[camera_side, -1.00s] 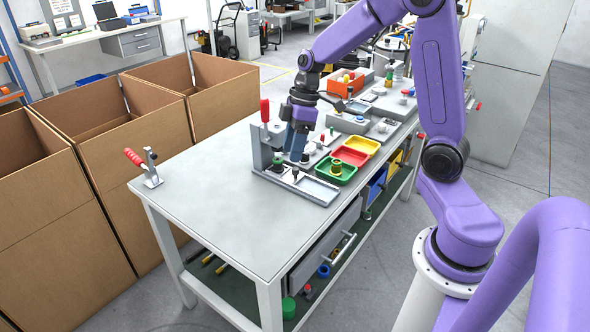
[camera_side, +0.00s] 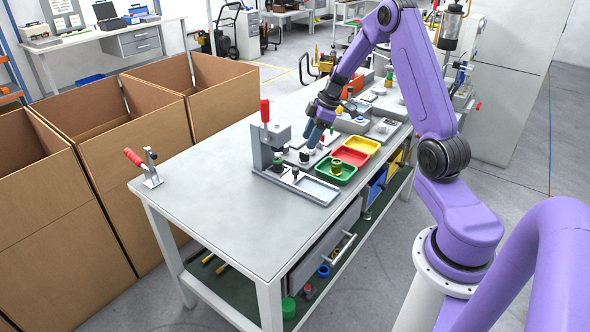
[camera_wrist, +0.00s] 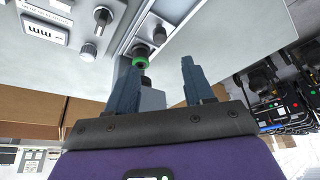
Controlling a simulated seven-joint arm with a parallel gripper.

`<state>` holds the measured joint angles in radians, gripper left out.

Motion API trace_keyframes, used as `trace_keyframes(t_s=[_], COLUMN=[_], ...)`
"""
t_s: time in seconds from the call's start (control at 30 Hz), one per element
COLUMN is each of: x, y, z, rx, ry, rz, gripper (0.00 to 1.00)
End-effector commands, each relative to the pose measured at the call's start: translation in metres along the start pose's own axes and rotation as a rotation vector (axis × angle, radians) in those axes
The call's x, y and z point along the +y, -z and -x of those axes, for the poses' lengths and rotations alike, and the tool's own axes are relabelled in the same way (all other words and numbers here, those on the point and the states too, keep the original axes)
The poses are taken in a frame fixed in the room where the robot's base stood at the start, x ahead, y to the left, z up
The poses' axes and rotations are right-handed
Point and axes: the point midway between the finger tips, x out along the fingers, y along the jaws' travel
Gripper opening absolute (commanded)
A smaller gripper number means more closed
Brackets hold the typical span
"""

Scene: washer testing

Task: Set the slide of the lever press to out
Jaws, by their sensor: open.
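The grey lever press (camera_side: 257,150) with its upright red handle (camera_side: 265,110) stands on the table in the side view. A low base with small dark knobs (camera_side: 295,173) extends from its foot; whether its slide is in or out I cannot tell. My gripper (camera_side: 309,146) is just right of the press, above the small parts beside it, and apart from the red handle. In the wrist view my gripper's two blue fingers (camera_wrist: 157,82) are spread with nothing clearly held between them. A dark round part with a green ring (camera_wrist: 142,55) shows beyond them.
A green tray (camera_side: 336,173) holding a brass-coloured part, a red tray (camera_side: 350,156) and a yellow tray (camera_side: 362,145) lie right of the press. A red-handled clamp (camera_side: 146,168) stands at the table's left corner. The table (camera_side: 220,195) between is clear.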

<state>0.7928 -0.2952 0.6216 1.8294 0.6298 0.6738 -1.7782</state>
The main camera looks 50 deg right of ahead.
Motion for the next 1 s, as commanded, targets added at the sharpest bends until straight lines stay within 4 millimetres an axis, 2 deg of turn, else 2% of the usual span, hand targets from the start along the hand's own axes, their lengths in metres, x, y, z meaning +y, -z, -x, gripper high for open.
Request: trace_keyframes(t_s=[0.03,0.2,0.6,0.8,1.0], x=[-0.001,-0.002,-0.001,-0.001,-0.001], y=[0.000,0.000,0.000,0.001,0.001], z=[-0.011,-0.044,-0.109,-0.126,-0.130], rx=[-0.001,-0.002,-0.002,-0.001,-0.001], ry=[0.005,0.005,0.003,0.001,0.000], rz=[-0.001,-0.001,0.000,0.001,0.001], gripper=[0.52,0.52,0.52,0.52,0.52])
